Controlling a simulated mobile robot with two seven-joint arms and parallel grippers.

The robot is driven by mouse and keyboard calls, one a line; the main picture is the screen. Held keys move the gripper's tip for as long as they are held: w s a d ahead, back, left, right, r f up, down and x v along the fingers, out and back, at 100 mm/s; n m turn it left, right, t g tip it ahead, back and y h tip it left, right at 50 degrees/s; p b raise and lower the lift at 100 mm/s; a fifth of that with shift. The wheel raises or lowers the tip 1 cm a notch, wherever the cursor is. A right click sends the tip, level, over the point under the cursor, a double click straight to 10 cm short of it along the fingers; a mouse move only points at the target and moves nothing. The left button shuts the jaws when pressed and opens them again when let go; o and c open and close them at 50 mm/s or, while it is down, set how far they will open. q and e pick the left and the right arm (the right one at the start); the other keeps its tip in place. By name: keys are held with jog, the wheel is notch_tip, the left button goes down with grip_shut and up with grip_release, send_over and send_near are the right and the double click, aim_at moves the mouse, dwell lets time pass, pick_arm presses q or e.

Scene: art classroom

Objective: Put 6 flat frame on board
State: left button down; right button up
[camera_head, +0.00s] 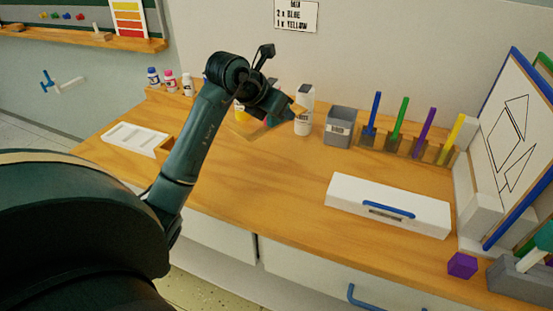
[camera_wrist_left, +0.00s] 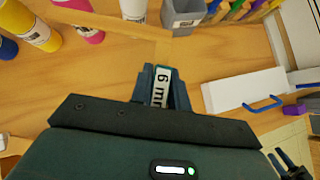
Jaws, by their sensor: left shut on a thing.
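My left gripper (camera_head: 285,113) is above the back middle of the wooden table. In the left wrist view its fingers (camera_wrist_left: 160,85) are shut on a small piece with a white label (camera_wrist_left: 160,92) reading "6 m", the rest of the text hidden. The piece's full shape is hidden by the fingers. A white board (camera_head: 517,125) with a blue edge and black outlined shapes leans at the table's right end, well apart from the gripper. A dark forked part at the lower right of the wrist view may be my right gripper; its opening is unclear.
A white box (camera_head: 388,205) with a blue handle lies at the front right. A grey bin (camera_head: 341,127), a white bottle (camera_head: 304,112) and a rack of coloured sticks (camera_head: 405,145) stand along the back. A purple cube (camera_head: 461,265) sits front right. The table's middle is clear.

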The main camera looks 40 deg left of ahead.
pick_arm(q)
notch_tip(320, 180, down, 14)
jog(key=shift+r+b, duration=0.1)
jog(key=shift+b, duration=0.25)
jog(key=shift+f, duration=0.2)
jog(key=c, duration=1.3)
grip_release()
jog(key=shift+c, duration=0.2)
